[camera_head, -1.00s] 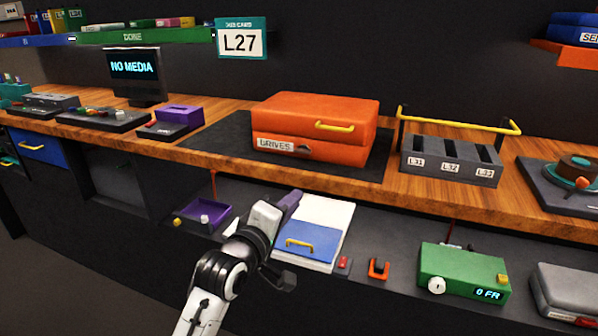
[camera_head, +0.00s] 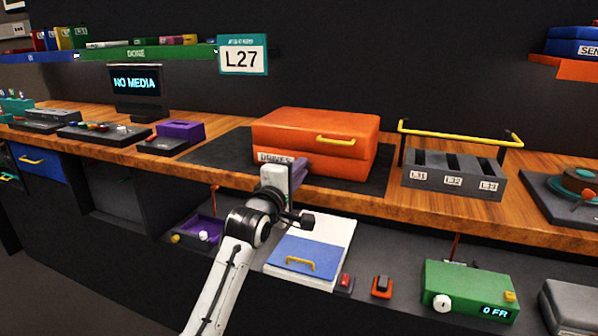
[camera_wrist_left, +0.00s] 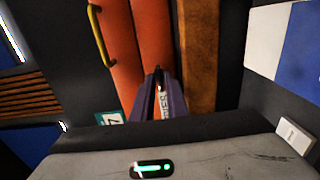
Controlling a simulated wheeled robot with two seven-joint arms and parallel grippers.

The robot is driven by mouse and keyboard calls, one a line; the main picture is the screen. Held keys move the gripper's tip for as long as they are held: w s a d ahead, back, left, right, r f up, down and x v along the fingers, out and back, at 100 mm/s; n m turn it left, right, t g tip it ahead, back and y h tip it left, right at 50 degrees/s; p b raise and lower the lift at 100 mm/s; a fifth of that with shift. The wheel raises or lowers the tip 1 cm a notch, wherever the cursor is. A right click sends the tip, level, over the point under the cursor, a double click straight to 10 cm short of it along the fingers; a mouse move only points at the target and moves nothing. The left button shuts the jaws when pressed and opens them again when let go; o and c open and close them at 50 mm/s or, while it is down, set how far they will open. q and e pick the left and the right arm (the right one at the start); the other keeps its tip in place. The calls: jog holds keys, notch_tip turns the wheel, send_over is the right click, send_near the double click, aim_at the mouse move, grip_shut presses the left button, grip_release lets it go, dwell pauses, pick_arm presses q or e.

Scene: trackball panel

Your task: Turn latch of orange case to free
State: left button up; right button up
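The orange case (camera_head: 315,130) lies flat on a dark mat on the wooden counter, with a yellow handle (camera_head: 336,140) on its front. In the head view my left gripper (camera_head: 299,172) is in front of the case's lower front, by the DRIVES label (camera_head: 268,157), and hides the spot where the small dark latch was. In the left wrist view the purple fingers (camera_wrist_left: 160,78) point at the orange case (camera_wrist_left: 118,60). A narrow gap shows between them, with part of the white label (camera_wrist_left: 164,103) in it. I cannot tell whether they touch the latch. My right gripper is out of view.
A grey slotted rack (camera_head: 453,174) with a yellow bar stands right of the case. A purple device (camera_head: 180,132) and a monitor (camera_head: 135,84) stand to its left. Below the counter edge, a lower shelf holds a blue-and-white folder (camera_head: 310,254) and a green box (camera_head: 468,288).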

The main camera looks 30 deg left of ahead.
pick_arm(q)
jog(key=shift+c, duration=0.4)
grip_shut()
